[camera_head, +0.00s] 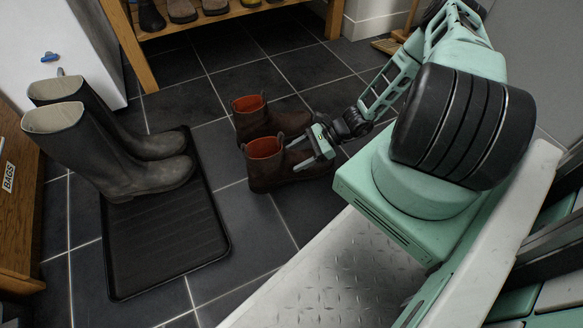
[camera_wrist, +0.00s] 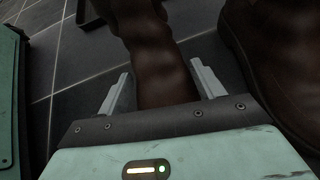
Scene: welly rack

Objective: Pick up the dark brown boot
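Two dark brown ankle boots with orange lining stand side by side on the floor in the head view: a near boot (camera_head: 262,170) and a far boot (camera_head: 252,121). Both are upright with toes to the right. My gripper (camera_head: 311,151) is low over the near boot's front part. In the wrist view my gripper (camera_wrist: 163,88) has its two fingers apart, with a brown boot part (camera_wrist: 160,60) between them. A small gap shows at the left finger; whether the right finger touches cannot be told. Another brown boot (camera_wrist: 280,60) is at the right. The fingertips' depth is unclear.
Tall dark wellies (camera_head: 120,150) stand on a black boot tray (camera_head: 165,245) at the left. A wooden rack (camera_head: 135,45) with shoes is at the back. A wooden cabinet (camera_head: 15,215) is at the left edge. Tiled floor between tray and boots is clear.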

